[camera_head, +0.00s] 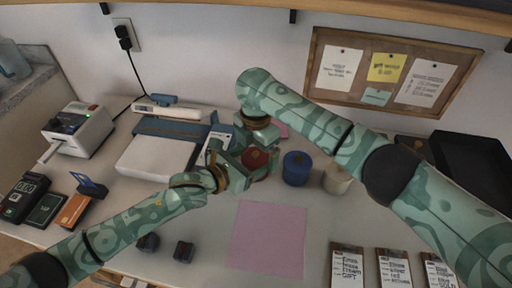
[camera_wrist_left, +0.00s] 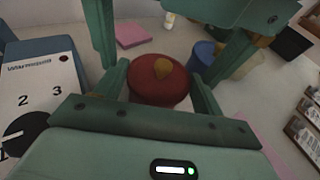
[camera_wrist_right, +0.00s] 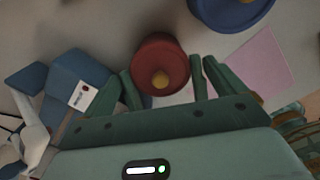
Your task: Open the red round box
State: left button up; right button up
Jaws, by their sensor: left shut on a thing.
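The red round box (camera_head: 256,158) stands on the table among my two grippers, partly hidden by them in the head view. In the left wrist view the red round box (camera_wrist_left: 156,90) shows a small yellow-brown knob (camera_wrist_left: 163,68) on top. My left gripper (camera_wrist_left: 160,88) is shut on the box, one finger on each side. My right gripper (camera_head: 258,142) comes in from above, its fingers apart. In the right wrist view the box (camera_wrist_right: 158,55) and knob (camera_wrist_right: 161,79) lie between the spread fingers of the right gripper (camera_wrist_right: 164,75), with gaps beside the knob.
A blue round container (camera_head: 296,168) and a cream one (camera_head: 336,179) stand close to the right of the box.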

aim_at(256, 152)
jog(key=c, duration=0.7)
jog(key=o, duration=0.7)
jog(key=shift+o, duration=0.2)
jog(key=shift+r, duration=0.1)
notch_tip(256, 152, up, 7)
jog(key=shift+r, duration=0.2)
pick_arm(q)
jog(key=o, duration=1.4)
jog(key=shift+o, duration=0.2)
